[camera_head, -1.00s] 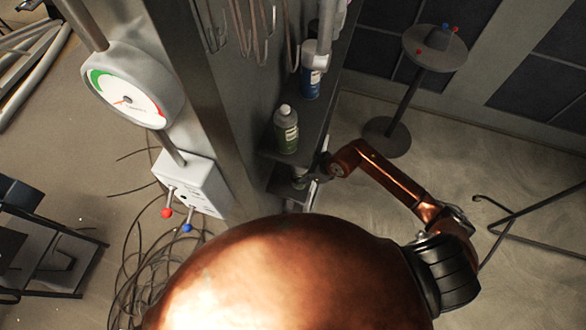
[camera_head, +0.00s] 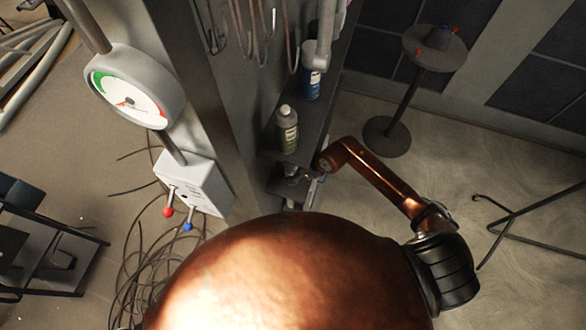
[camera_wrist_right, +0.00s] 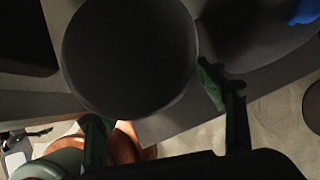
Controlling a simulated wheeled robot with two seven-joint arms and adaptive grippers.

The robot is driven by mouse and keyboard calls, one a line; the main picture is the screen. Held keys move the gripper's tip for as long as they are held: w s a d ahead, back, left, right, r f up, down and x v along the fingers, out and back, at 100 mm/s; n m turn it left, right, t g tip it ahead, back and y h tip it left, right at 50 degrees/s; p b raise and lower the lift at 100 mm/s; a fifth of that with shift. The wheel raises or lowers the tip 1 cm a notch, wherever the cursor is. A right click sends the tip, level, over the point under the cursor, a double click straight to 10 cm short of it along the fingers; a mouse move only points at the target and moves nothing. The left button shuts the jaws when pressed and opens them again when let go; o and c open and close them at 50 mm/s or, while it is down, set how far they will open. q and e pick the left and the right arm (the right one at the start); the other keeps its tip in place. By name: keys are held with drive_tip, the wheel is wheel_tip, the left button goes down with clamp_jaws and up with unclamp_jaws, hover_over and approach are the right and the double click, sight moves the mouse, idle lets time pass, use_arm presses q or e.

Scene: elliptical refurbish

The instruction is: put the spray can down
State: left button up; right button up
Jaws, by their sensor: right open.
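A spray can with a green label and pale cap (camera_head: 287,130) stands upright on a dark shelf (camera_head: 302,145) in the head view. A blue can (camera_head: 311,84) stands behind it. My right gripper (camera_head: 302,182) is beside the lower shelf, small and partly hidden. In the right wrist view its two green-padded fingers (camera_wrist_right: 155,100) are apart. A large dark round shape (camera_wrist_right: 130,55) lies close between and beyond them; I cannot tell whether it is a can seen end-on. My left gripper is not in view.
A gauge (camera_head: 133,88) and a white box with red and blue levers (camera_head: 192,182) are left of the shelf column. A round stand (camera_head: 434,47) is at the back right. Cables (camera_head: 150,275) lie on the floor.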

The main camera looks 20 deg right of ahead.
drive_tip(key=shift+r, duration=0.2)
drive_tip(key=s+d+b, duration=0.1)
drive_tip(key=s+d, duration=0.7)
drive_tip(key=s, duration=0.1)
drive_tip(key=shift+d+r, duration=0.4)
